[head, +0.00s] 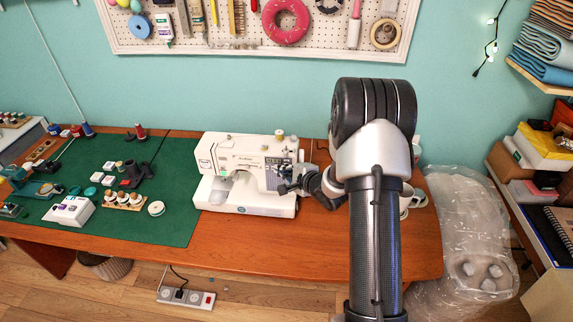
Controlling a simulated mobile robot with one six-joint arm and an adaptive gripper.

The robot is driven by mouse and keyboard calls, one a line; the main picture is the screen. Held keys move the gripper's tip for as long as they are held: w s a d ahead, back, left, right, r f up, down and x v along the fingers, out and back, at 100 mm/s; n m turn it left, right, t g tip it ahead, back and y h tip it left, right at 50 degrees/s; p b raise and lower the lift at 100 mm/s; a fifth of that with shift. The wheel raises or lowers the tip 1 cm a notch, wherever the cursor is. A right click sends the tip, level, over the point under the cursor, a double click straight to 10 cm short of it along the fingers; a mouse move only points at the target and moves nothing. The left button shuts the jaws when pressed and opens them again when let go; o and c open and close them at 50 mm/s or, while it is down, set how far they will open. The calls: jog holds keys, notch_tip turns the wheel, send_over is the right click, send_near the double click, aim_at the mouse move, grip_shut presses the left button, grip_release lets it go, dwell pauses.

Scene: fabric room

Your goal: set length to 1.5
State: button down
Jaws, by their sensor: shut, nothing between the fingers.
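A white sewing machine (240,163) stands upright on the wooden table, with its base toward the front edge. Its dials and panel are on the right side of its front. My gripper (284,187) is shut and empty at the right front of the machine, close to this panel. I cannot tell whether the fingertips touch a dial. The gripper covers part of the panel, so the length dial and its setting cannot be read from here.
A green mat (120,225) left of the machine holds several spools, small boxes and tools. Mugs (407,200) stand right of my arm. A pegboard (225,44) hangs behind. A power strip (186,297) lies on the floor, and a plastic-wrapped item (465,235) stands right of the table.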

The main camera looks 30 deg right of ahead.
dwell(0.4)
jog(key=shift+s+a, duration=0.35)
jog(key=shift+s, duration=0.15)
jog(key=shift+s+a+p, duration=0.15)
jog(key=shift+s+a, duration=0.55)
jog(key=shift+s, duration=0.35)
jog(key=shift+s+a+p, duration=0.15)
jog(key=shift+s+a, duration=0.55)
jog(key=shift+s, duration=0.3)
